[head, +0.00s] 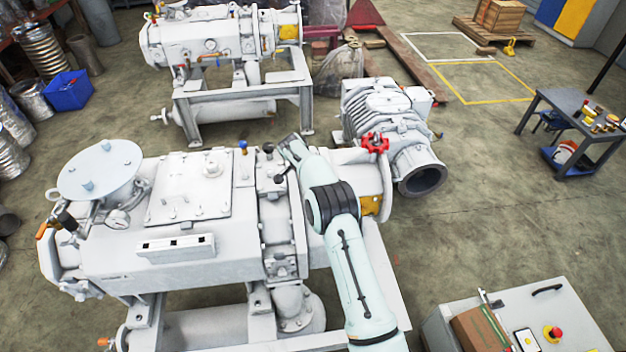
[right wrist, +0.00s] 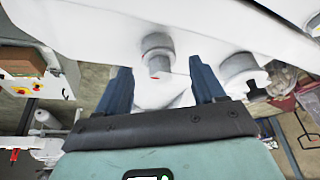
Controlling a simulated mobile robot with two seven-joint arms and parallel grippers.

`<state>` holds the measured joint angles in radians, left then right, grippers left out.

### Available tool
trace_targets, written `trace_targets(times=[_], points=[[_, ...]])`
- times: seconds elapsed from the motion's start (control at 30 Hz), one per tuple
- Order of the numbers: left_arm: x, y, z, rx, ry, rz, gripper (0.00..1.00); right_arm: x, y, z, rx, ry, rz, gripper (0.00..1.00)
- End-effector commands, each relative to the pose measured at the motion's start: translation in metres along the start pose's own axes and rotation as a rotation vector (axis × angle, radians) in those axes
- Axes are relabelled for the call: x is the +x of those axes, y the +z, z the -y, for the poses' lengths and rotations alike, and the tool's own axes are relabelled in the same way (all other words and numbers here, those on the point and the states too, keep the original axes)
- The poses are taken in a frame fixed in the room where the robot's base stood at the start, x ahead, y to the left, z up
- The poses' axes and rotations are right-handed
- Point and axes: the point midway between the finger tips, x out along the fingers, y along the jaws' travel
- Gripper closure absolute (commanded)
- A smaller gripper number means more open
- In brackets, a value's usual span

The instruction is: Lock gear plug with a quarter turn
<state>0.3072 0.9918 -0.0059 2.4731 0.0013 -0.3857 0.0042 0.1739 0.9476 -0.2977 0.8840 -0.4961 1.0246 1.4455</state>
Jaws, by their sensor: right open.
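A grey plug (right wrist: 158,48) with a hexagonal end and a small red mark shows in the right wrist view on the white housing; I take it to be the gear plug. My right gripper (right wrist: 161,66) is open. Its two dark blue fingers stand either side of the plug's lower end in the picture; I cannot tell whether they touch it. In the head view my right arm reaches over the front vacuum pump (head: 110,250), and its wrist hides the plug there. My left gripper is in neither view.
A second, rounder grey plug (right wrist: 238,68) sits just right of the right finger. In the head view a red valve handle (head: 375,143) is close to my right arm. A control cabinet (head: 575,300) stands at the lower right.

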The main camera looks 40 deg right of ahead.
Motion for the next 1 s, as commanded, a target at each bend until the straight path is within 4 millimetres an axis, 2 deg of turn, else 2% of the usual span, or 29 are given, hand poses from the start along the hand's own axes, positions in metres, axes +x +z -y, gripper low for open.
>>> trace_targets(times=[0.17,0.6,0.8,1.0], points=[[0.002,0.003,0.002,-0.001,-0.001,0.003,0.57,-0.018,0.0,0.001,0.0,-0.003,-0.001,0.31],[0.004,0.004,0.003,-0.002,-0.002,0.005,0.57,-0.111,0.0,0.0,0.0,-0.003,0.0,0.31],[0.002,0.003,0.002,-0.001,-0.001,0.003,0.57,-0.131,0.0,0.0,0.0,-0.001,0.0,0.31],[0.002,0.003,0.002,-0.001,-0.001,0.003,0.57,-0.134,0.0,-0.001,0.001,0.001,0.0,0.31]])
